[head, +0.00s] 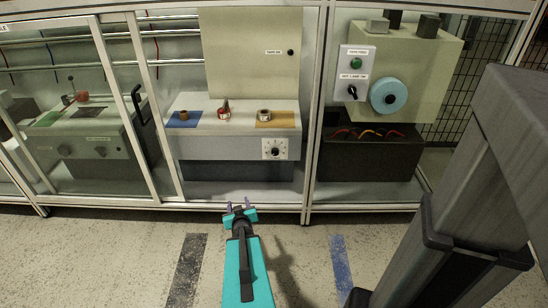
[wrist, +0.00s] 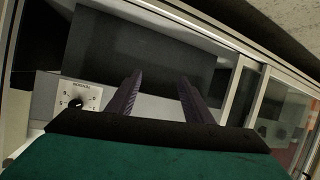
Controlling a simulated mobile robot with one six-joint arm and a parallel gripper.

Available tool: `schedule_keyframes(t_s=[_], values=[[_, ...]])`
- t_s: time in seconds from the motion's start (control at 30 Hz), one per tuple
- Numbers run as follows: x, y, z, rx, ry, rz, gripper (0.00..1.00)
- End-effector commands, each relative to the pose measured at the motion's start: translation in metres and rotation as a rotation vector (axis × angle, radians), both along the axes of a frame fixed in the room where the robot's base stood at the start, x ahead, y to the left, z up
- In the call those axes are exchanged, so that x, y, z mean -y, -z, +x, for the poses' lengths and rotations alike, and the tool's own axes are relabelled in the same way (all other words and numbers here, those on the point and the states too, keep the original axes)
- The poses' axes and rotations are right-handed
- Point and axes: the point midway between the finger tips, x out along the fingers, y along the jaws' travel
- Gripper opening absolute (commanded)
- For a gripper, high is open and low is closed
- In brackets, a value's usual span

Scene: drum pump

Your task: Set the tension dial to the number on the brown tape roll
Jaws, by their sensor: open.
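The tension dial (head: 274,149) is a black knob on a white square plate, on the grey front of the middle machine. It also shows at the left of the wrist view (wrist: 75,102); its setting is too small to read. A small brown roll (head: 183,115) stands on a blue mat at the machine's left. A pale roll with a dark centre (head: 264,115) stands on a tan mat at its right. I cannot read a number on either. My gripper (head: 239,205) is open and empty, low in front of the machine and apart from the dial; its fingers (wrist: 157,97) are spread.
A red-and-white item (head: 223,113) stands between the mats. Metal enclosure posts (head: 313,120) flank the open bay, with glass panels and a black handle (head: 139,104) at left. A machine with a blue disc (head: 388,96) stands at right. The floor in front is clear.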

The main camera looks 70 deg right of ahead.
Motion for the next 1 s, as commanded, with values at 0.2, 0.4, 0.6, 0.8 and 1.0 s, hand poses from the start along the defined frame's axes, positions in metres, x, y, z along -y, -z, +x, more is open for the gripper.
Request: schedule_keyframes(t_s=[0.2, 0.4, 0.6, 0.8, 1.0], values=[[0.056, -0.061, -0.064, 0.081, 0.111, -0.177, 0.47], [0.084, -0.102, -0.110, 0.125, 0.180, -0.303, 0.47], [0.092, -0.118, -0.129, 0.140, 0.206, -0.355, 0.47], [0.092, -0.119, -0.130, 0.141, 0.206, -0.357, 0.47], [0.092, -0.118, -0.129, 0.141, 0.205, -0.356, 0.47]])
